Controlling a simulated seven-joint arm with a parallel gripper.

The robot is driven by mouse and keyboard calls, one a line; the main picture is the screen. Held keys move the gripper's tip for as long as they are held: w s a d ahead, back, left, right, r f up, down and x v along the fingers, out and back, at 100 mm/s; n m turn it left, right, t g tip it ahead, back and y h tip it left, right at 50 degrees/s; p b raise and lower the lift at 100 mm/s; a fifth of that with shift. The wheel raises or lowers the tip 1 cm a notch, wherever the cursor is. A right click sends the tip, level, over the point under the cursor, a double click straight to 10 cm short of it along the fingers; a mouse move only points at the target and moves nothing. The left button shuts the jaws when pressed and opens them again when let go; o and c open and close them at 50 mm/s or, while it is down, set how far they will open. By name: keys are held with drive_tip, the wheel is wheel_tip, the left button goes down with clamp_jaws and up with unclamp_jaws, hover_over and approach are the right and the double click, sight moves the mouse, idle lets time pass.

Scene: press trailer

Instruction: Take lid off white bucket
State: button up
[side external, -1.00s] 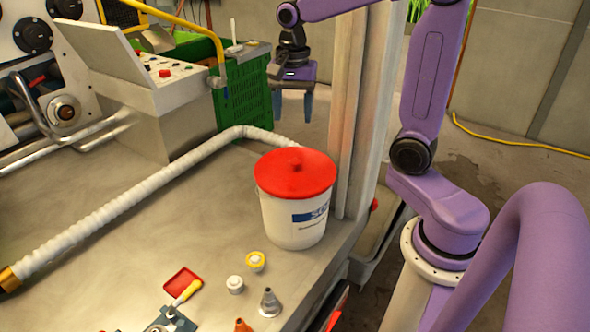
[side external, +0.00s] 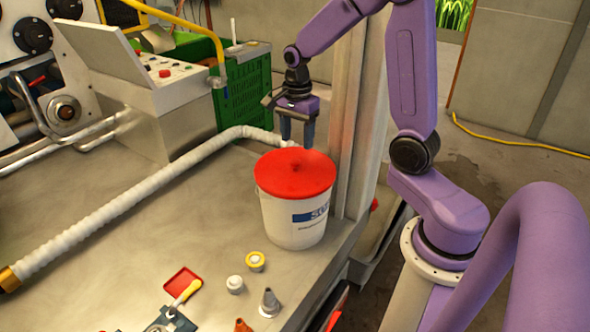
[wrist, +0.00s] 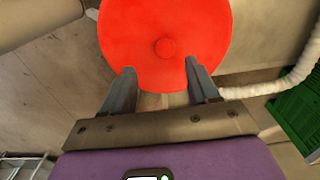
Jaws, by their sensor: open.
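The white bucket (side external: 292,222) stands upright on the grey worktop, near its right edge. Its round red lid (side external: 294,182) sits on top and covers the opening. In the wrist view the lid (wrist: 185,25) fills the upper middle, with a small round knob (wrist: 165,48) at its centre. My gripper (side external: 297,141) is above and just behind the lid in the side view, pointing down. In the wrist view its two fingers are apart with nothing between them, their tips overlapping the lid's near edge in the picture.
A pale post (side external: 352,130) rises close behind and right of the bucket. A white ribbed hose (side external: 140,190) runs across the worktop to the left. Small bottles (side external: 235,284), a red tray (side external: 182,281) and a metal funnel (side external: 269,302) lie in front. A green crate (side external: 243,100) stands behind.

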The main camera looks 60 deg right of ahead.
sight(295, 161)
drive_tip(key=shift+w+d+f, duration=0.1)
drive_tip(key=shift+w+f, duration=0.1)
drive_tip(key=shift+f, duration=1.6)
drive_tip(key=shift+w+f, duration=0.2)
drive_tip(key=shift+f, duration=1.55)
clamp_jaws()
